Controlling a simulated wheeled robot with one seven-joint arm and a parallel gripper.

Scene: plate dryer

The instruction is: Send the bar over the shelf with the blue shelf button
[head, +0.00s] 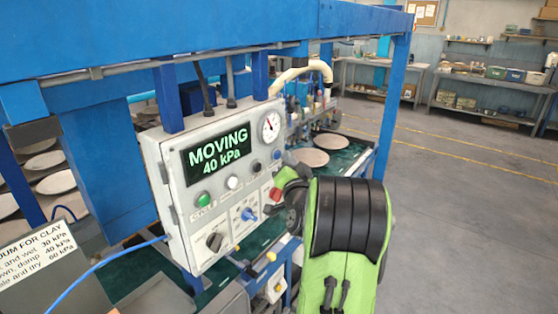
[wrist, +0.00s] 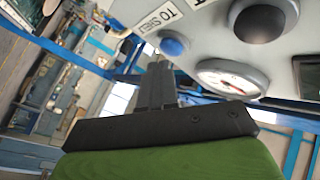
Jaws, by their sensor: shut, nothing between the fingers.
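The blue button (wrist: 172,46) shows in the wrist view on the light grey panel, beside a label whose readable part is "TO SHE". My gripper (wrist: 160,68) is shut and empty, with its fingertips just below the button in the picture. I cannot tell whether they touch it. In the head view the control box (head: 178,190) has a display (head: 217,148) reading "MOVING 40 kPa". My arm reaches the right side of the box and hides my fingertips there. I cannot clearly pick out the bar.
A round gauge (wrist: 232,78) and a black button (wrist: 262,18) are close to the blue button. The box also bears a green button (head: 203,198), a white button (head: 232,182) and knobs. Round plates (head: 310,157) lie on the right. Open floor (head: 450,200) lies right of the frame.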

